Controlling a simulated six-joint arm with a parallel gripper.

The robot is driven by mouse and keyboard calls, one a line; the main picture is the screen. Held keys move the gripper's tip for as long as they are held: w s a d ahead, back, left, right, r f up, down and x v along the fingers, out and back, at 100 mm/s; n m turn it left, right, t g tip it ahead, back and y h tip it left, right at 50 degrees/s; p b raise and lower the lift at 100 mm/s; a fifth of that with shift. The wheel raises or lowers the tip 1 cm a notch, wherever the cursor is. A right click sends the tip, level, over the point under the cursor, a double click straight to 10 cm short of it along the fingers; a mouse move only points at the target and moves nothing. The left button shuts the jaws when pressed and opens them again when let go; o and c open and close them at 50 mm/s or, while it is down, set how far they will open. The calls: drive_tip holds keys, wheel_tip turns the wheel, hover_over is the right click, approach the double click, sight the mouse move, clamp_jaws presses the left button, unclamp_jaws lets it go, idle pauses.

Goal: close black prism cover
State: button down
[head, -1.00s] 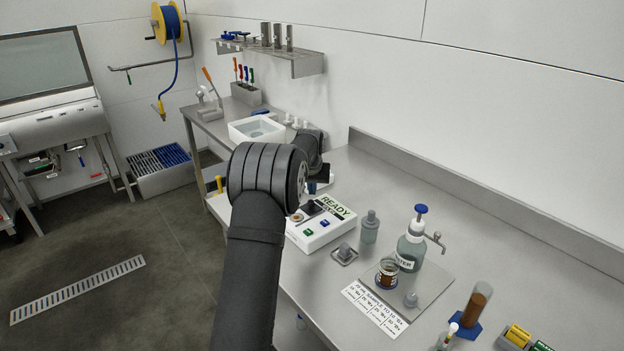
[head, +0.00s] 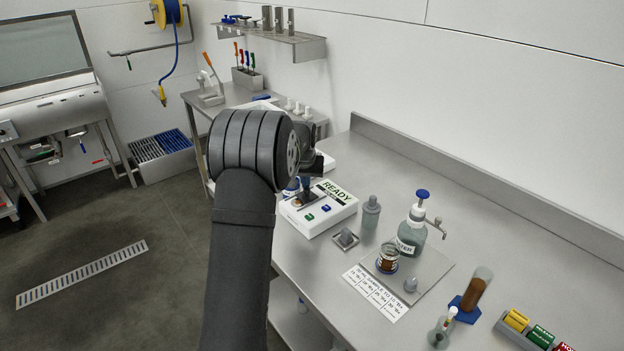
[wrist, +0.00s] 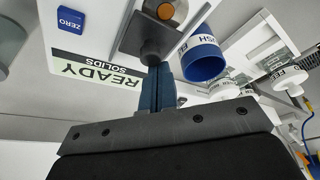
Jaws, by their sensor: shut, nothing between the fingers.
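The white instrument (head: 335,215) reads READY and stands on the bench, with green and blue buttons. Its black prism cover (wrist: 148,40) is beside the round prism spot, which shows an orange-brown centre (wrist: 165,10) in the wrist view. The spot is uncovered, so the cover is open; its exact tilt is hard to tell. My gripper (wrist: 160,75) has its blue fingers together and empty, with tips at the cover's edge. Contact cannot be told for sure. In the head view my arm partly hides the gripper and the instrument's far side.
The bench's back strip is clear.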

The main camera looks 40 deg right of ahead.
sight(297, 194)
drive_tip(key=shift+a, duration=1.85)
drive_tip(key=shift+f, duration=0.1)
drive_tip(key=shift+w+d, duration=0.35)
drive_tip(key=shift+d, duration=0.05)
drive_tip(key=shift+w+d+r, duration=0.25)
drive_tip(key=shift+w+d, duration=0.9)
drive_tip(key=v, duration=1)
drive_tip(key=shift+f, duration=0.15)
